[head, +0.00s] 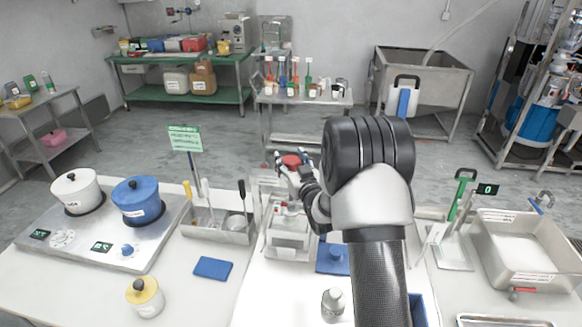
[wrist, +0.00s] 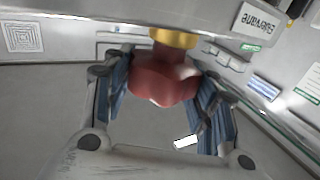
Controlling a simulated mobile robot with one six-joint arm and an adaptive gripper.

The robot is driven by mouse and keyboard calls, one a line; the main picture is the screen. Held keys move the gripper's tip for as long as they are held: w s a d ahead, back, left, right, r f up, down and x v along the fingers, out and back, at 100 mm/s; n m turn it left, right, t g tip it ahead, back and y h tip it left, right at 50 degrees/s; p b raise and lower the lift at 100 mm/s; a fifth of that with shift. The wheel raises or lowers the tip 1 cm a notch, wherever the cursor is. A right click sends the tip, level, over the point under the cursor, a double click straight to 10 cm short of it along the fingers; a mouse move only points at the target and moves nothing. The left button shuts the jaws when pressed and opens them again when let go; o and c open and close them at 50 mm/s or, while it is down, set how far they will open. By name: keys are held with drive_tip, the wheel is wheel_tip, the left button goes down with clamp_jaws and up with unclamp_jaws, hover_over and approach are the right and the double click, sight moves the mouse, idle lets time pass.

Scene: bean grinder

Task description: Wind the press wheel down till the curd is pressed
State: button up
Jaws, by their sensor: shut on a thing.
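The red press wheel (head: 291,161) sits at the top of the press (head: 288,232), near the middle of the table in the head view. In the wrist view the red wheel (wrist: 163,80) is close up, with a brass-coloured collar (wrist: 174,38) against it. My gripper (head: 290,165) is at the wheel, its fingers on either side of it. In the wrist view my gripper (wrist: 163,92) is shut on the wheel between its blue-padded fingers. The curd cannot be made out, and my arm hides part of the press's right side.
A hotplate with a white pot (head: 76,191) and a blue pot (head: 138,200) stands at the left. A utensil tray (head: 217,227) is left of the press. A steel basin (head: 525,250) stands at the right. A blue cloth (head: 213,268) lies in front.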

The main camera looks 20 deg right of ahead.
drive_tip(key=shift+a+f+m+g+h+b, duration=0.15)
drive_tip(key=shift+m+g+h+b, duration=0.25)
drive_tip(key=shift+m+h+b, duration=1.2)
drive_tip(key=shift+m+g+h+b, duration=0.3)
drive_tip(key=shift+g+h+b, duration=0.15)
drive_tip(key=shift+h, duration=0.85)
drive_tip(key=shift+r+m+g+h+b, duration=0.2)
drive_tip(key=shift+m+g+h+b, duration=0.15)
drive_tip(key=shift+m+h, duration=0.25)
drive_tip(key=o, duration=1.1)
drive_tip(key=v, duration=1.2)
